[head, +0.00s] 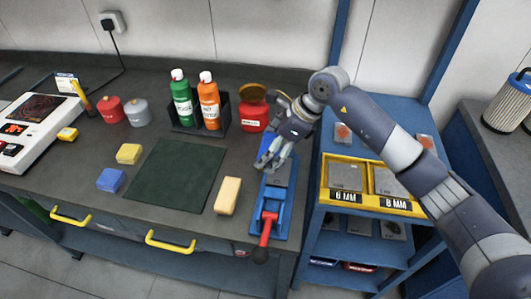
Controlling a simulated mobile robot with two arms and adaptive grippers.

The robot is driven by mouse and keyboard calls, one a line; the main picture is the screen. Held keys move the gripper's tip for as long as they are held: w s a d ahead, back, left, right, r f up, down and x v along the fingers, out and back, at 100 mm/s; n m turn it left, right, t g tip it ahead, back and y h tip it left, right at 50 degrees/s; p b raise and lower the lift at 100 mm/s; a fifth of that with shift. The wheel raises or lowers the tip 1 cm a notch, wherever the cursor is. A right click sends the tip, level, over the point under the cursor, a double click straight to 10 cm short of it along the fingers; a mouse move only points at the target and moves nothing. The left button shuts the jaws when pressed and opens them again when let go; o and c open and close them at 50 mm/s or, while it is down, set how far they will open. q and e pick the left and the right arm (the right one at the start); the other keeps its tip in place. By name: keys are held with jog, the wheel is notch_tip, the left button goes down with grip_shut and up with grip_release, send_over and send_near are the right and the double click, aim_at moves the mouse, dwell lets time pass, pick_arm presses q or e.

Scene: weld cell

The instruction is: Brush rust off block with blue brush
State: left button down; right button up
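My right gripper (268,163) comes in from the right and points down over the far part of a blue vise (281,224) with a red handle. A grey surface (281,176) shows in the vise beside the fingers; I cannot tell whether it is the block, and no rust can be made out. Whether the fingers hold anything is too small to tell. A small blue block-like item (111,180) lies left of the dark green mat; I cannot tell if it is the blue brush. A similar yellow item (129,153) lies behind it. My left gripper is not in view.
A cream block (228,196) lies on the bench right of the dark green mat (170,178). Green (181,100) and orange (209,103) bottles stand in a black holder behind. A red container (254,113) stands near my gripper. A blue shelf unit (380,140) stands right.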

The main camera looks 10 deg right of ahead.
jog(key=r, duration=0.1)
jog(key=r+p, duration=0.1)
jog(key=shift+w+a+r, duration=0.15)
jog(key=shift+a+r, duration=0.05)
jog(key=shift+r, duration=0.6)
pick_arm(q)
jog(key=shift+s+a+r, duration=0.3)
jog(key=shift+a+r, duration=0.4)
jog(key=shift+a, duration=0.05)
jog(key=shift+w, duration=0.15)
pick_arm(e)
jog(key=shift+f, duration=0.1)
